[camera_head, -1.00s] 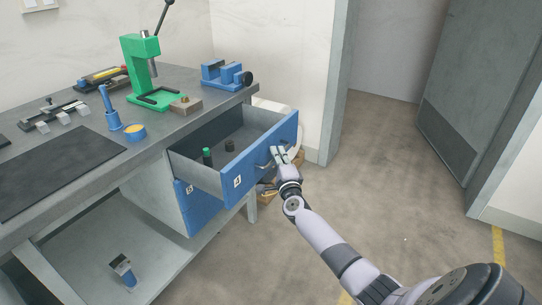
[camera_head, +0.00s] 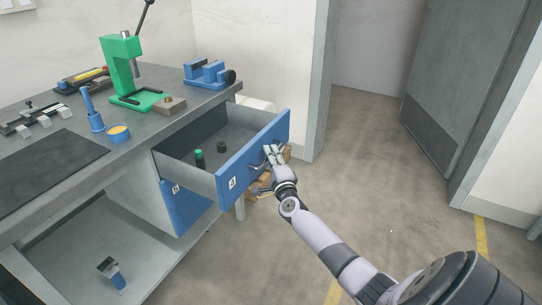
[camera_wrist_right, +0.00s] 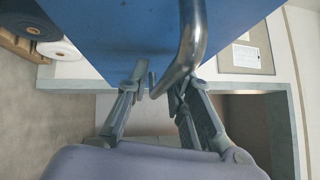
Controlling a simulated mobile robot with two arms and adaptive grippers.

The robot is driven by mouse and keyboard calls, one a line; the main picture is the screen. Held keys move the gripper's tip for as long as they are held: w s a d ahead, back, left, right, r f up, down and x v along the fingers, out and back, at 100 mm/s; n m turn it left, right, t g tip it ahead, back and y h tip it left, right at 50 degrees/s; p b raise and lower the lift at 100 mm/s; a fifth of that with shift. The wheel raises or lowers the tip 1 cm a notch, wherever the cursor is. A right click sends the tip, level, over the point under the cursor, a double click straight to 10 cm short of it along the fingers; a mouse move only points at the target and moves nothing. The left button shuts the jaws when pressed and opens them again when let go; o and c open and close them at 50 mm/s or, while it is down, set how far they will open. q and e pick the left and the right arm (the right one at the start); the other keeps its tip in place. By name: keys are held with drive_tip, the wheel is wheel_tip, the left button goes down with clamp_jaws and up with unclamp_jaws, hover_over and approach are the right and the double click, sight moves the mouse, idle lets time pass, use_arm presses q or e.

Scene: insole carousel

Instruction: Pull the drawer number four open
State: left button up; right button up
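Drawer number four (camera_head: 250,155) is the blue-fronted upper drawer under the bench, with a label (camera_head: 232,183) that reads 4. It stands well open, showing its grey inside. Its metal handle (camera_wrist_right: 194,40) runs down between the fingers in the right wrist view. The exact finger contact is partly hidden. My left gripper is not in view.
A lower blue drawer (camera_head: 185,208) is closed. The bench holds a green press (camera_head: 122,65) and a blue vise (camera_head: 207,75). The floor (camera_head: 370,180) at the right is clear.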

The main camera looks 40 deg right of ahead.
drive_tip(key=shift+o, duration=0.7)
drive_tip(key=shift+r, duration=0.1)
drive_tip(key=shift+s, duration=0.1)
drive_tip(key=v, duration=1.1)
drive_tip(key=shift+s, duration=0.4)
drive_tip(key=shift+a, duration=0.15)
